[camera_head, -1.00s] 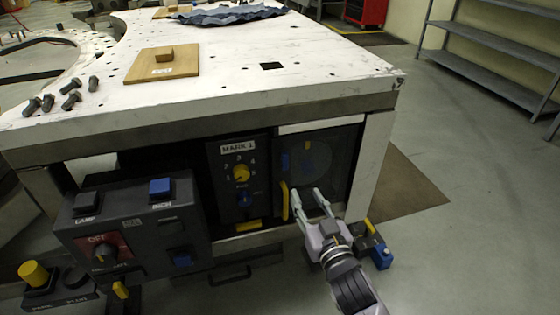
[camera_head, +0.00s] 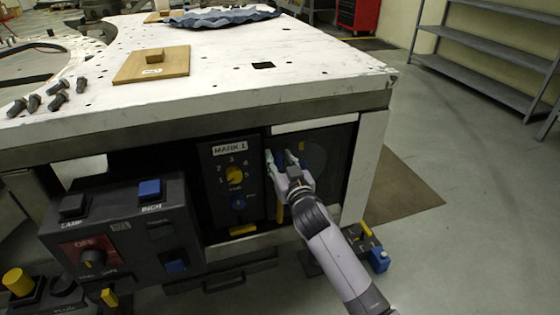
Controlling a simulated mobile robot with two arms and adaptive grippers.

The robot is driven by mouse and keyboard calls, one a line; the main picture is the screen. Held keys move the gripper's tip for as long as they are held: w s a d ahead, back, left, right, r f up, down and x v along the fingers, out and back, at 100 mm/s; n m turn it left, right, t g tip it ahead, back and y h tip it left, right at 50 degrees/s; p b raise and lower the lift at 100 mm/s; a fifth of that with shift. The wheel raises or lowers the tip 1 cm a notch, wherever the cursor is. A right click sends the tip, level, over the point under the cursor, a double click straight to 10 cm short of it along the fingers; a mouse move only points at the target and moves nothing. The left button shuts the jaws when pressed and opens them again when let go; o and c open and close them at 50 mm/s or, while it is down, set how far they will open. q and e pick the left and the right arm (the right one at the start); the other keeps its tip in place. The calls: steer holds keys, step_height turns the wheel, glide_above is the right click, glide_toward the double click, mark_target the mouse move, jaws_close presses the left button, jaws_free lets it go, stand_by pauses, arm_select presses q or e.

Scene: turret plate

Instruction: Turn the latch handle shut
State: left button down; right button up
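A dark door panel (camera_head: 329,165) is set in the right part of the table's front. A vertical yellow handle (camera_head: 279,207) is on its left edge, partly behind my gripper. A small yellow mark (camera_head: 302,146) shows higher on the door. A small blue part at the door's upper left is mostly hidden by my fingers; I cannot tell clearly if it is the latch handle. My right gripper (camera_head: 280,157) is at this spot, above the yellow handle, with its two fingers apart. Whether they touch the blue part cannot be seen. My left gripper is not in view.
A MARK 1 panel (camera_head: 231,190) with a yellow knob is just left of the door. A dark control box (camera_head: 122,235) with buttons juts out at the left. A yellow-and-blue device (camera_head: 366,250) is below right.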

steer(key=shift+w, duration=0.15)
jaws_close()
stand_by(0.4)
